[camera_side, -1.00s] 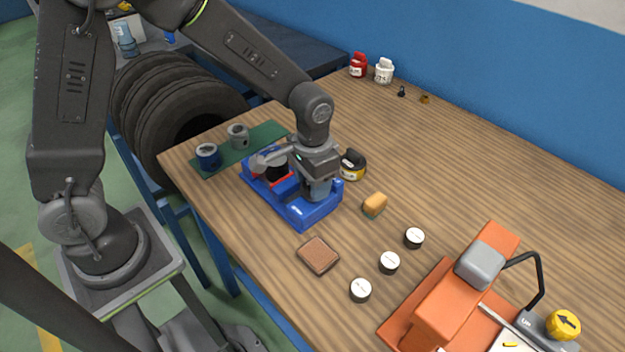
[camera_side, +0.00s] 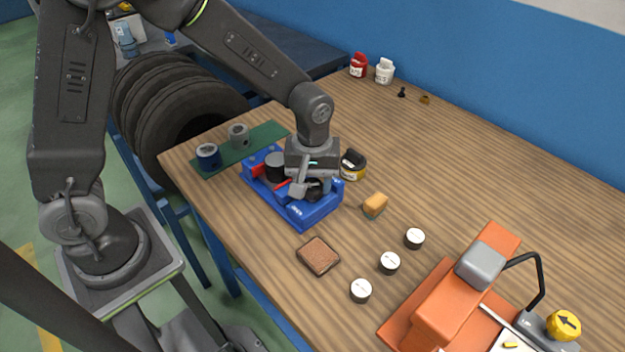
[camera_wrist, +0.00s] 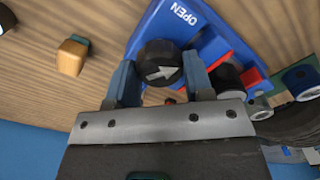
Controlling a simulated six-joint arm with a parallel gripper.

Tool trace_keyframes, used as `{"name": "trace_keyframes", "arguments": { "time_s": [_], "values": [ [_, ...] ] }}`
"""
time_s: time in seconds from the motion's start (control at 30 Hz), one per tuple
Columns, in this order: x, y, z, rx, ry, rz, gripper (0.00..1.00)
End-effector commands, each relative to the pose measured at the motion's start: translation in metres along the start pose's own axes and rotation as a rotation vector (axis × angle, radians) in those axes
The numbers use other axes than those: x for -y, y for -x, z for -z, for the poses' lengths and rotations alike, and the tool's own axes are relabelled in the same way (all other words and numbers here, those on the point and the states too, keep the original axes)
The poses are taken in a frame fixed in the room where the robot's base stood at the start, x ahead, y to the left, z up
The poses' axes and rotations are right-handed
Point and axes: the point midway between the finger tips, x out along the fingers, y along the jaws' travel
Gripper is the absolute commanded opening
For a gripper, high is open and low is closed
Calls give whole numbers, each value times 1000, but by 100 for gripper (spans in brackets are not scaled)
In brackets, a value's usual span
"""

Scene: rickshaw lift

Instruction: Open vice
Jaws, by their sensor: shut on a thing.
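The blue vice (camera_side: 300,212) with red jaw faces (camera_side: 259,170) sits on the wooden bench. A dark cylinder (camera_side: 276,166) stands between the jaws; I cannot tell whether both faces touch it. The vice's black round knob (camera_wrist: 158,66) bears a grey arrow, with the word OPEN (camera_wrist: 183,14) printed on the blue body beside it. My gripper (camera_side: 314,190) points down over the vice's near right end. In the wrist view my gripper (camera_wrist: 162,80) is shut on the knob, one finger on either side. In the side view my wrist partly hides the knob.
A yellow-black tin (camera_side: 352,165) stands close behind the vice. A tan block (camera_side: 375,205), a brown pad (camera_side: 318,255) and white-topped discs (camera_side: 389,263) lie to the right and front. A green mat (camera_side: 215,160) with two cylinders is at the left. An orange machine (camera_side: 450,300) stands front right.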

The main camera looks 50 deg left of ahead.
Motion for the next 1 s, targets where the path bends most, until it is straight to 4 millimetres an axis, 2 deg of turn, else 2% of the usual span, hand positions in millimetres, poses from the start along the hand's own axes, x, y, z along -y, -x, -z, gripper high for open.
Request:
{"name": "trace_keyframes", "arguments": {
  "time_s": [0.5, 1.0],
  "values": [
    [0, 1, 1, -2, 409, -4, 24],
    [0, 1, 1, -2, 539, -4, 23]
  ]
}}
